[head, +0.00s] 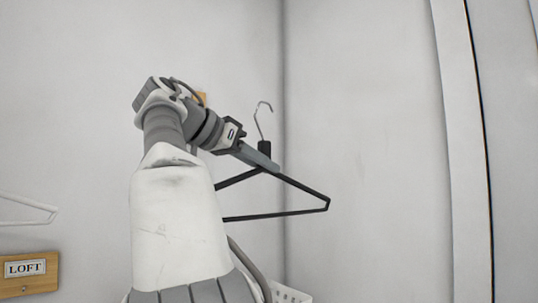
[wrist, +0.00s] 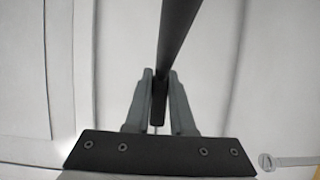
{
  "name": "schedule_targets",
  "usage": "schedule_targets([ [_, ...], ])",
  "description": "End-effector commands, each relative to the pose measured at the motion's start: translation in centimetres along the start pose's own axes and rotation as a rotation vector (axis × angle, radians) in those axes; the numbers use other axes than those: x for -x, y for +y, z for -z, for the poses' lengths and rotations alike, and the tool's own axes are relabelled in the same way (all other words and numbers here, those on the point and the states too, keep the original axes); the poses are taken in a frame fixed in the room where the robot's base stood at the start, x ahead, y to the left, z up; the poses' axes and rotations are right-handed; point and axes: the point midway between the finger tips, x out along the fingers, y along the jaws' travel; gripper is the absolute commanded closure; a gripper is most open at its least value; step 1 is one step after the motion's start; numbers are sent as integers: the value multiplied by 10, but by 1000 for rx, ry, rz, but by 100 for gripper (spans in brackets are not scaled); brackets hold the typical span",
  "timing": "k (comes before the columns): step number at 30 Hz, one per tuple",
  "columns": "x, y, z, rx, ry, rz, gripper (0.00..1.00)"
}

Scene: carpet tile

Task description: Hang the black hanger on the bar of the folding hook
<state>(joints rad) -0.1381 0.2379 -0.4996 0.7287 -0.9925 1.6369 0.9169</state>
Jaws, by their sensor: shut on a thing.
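The black hanger (head: 312,208) hangs in the air in front of the wall corner in the head view, with its metal hook (head: 262,112) pointing up. My gripper (head: 270,163) is shut on it near the neck, just below the hook. In the wrist view the hanger's dark bar (wrist: 178,35) runs between the two fingers of my gripper (wrist: 160,78). A grey metal bar with a round end (wrist: 290,161) shows at the lower right of the wrist view, beside a yellowish piece; it may be the folding hook. In the head view my arm hides most of that area.
A small wooden piece (head: 201,98) shows on the wall behind my wrist. A white hanger (head: 28,212) and a wooden LOFT sign (head: 26,270) are at the left. A white basket (head: 291,294) is at the bottom. The wall right of the hanger is bare.

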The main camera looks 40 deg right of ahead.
Motion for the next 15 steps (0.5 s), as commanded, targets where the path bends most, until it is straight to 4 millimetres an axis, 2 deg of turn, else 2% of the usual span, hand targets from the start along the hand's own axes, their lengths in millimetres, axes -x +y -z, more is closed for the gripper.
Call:
schedule_targets([
  [15,1,-53,4,2,1,-1,100],
])
